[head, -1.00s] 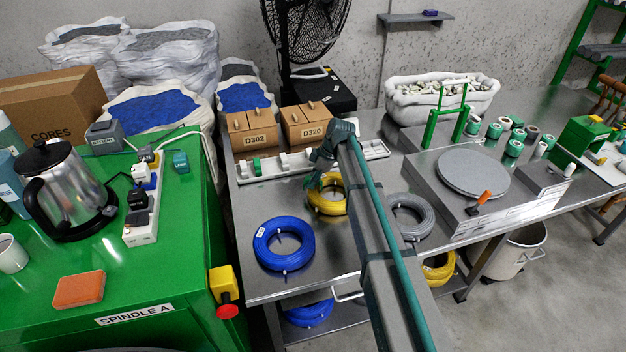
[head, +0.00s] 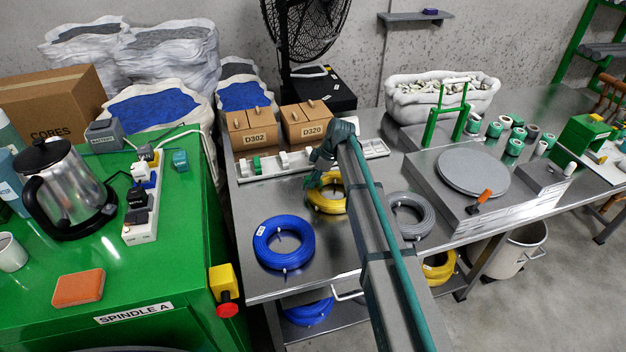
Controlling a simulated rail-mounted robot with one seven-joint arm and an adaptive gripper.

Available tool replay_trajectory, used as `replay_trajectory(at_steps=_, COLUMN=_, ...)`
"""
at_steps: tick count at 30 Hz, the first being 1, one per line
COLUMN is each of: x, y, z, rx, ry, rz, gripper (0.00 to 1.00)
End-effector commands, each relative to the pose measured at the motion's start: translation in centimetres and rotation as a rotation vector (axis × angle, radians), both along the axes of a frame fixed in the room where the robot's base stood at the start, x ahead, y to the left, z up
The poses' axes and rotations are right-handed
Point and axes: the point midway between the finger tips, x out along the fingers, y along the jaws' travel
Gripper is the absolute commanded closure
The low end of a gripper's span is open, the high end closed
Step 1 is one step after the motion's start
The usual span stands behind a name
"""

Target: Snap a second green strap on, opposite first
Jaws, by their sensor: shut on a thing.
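The yellow cable coil (head: 328,205) lies flat on the steel table. My gripper (head: 314,183) points down at the coil's upper left edge, touching it or just above it. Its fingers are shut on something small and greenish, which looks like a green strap. The fingers and coil edge overlap, so I cannot tell whether the strap is around the cable. A first strap on this coil cannot be made out. A green clip (head: 257,165) stands in the white tray (head: 243,178) behind, beside several white clips. The blue cable coil (head: 283,243) lies at front left with small white ties.
A grey coil (head: 410,228) lies right of the yellow one, partly behind my arm. Cardboard boxes (head: 249,138) stand behind the tray. A steel turntable (head: 472,174) with green posts (head: 430,127) stands to the right. Bare table shows between the blue coil and the tray.

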Motion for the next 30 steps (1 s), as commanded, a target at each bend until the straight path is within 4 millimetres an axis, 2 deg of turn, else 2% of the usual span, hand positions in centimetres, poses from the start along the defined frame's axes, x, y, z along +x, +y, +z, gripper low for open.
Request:
replay_trajectory(at_steps=1, x=0.0, y=0.0, z=0.0, rx=0.0, ry=0.0, rz=0.0, gripper=0.92)
replay_trajectory(at_steps=2, x=0.0, y=0.0, z=0.0, rx=0.0, ry=0.0, rz=0.0, gripper=0.71)
replay_trajectory(at_steps=3, x=0.0, y=0.01, z=0.0, rx=0.0, ry=0.0, rz=0.0, gripper=0.68)
replay_trajectory(at_steps=9, x=0.0, y=0.01, z=0.01, rx=0.0, ry=0.0, rz=0.0, gripper=0.68)
replay_trajectory(at_steps=14, x=0.0, y=0.0, z=0.01, rx=0.0, ry=0.0, rz=0.0, gripper=0.41)
replay_trajectory(at_steps=15, x=0.0, y=0.0, z=0.01, rx=0.0, ry=0.0, rz=0.0, gripper=0.38)
replay_trajectory(at_steps=25, x=0.0, y=0.0, z=0.12, rx=0.0, ry=0.0, rz=0.0, gripper=0.38)
replay_trajectory(at_steps=30, x=0.02, y=0.0, z=0.89, rx=0.0, ry=-0.001, rz=0.0, gripper=0.38)
